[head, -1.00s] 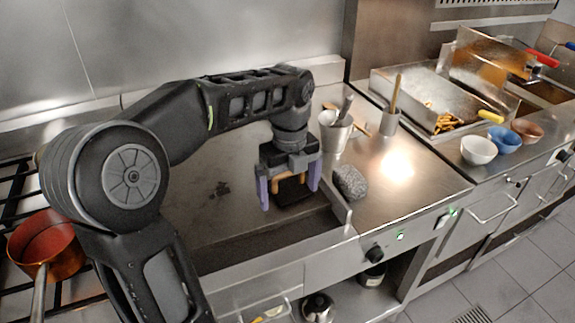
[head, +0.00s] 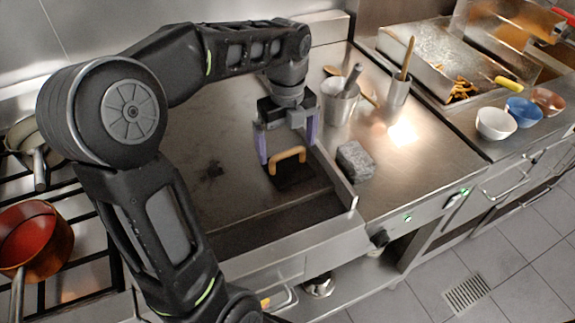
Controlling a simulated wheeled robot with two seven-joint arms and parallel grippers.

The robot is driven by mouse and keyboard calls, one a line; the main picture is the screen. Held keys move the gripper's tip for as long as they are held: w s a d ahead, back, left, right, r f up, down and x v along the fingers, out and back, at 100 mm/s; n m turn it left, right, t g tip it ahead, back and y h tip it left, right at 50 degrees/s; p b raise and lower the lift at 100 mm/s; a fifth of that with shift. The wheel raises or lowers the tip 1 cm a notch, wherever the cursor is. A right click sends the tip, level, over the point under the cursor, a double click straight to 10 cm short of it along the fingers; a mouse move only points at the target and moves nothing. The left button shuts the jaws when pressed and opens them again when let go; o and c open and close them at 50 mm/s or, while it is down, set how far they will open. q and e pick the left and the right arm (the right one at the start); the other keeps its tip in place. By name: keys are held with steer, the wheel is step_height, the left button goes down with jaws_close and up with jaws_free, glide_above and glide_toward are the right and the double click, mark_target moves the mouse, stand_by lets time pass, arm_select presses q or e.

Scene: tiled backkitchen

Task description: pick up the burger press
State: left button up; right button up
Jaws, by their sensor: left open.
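The burger press is a dark flat plate (head: 296,178) with an arched tan handle (head: 286,158). It rests on the steel griddle (head: 235,205) near its right side wall. My left gripper (head: 287,153) points down over the press. Its two purple fingers are open and apart, one to each side of the handle in the picture. I cannot tell whether the fingers touch the handle or how deep they reach around it. The right gripper is not in view.
The griddle's raised right wall (head: 333,176) stands close to the press. Beyond it are a grey stone block (head: 355,160), a metal pot with utensils (head: 338,104) and a steel cup (head: 396,92). A copper pan (head: 35,240) sits on the left burners.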

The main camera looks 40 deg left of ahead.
mark_target(288, 156)
arm_select(q)
steer(key=shift+f, duration=0.2)
steer(key=shift+f+p, duration=0.4)
steer(key=shift+f, duration=2.25)
steer(key=shift+r, duration=0.1)
steer(key=c, duration=1.8)
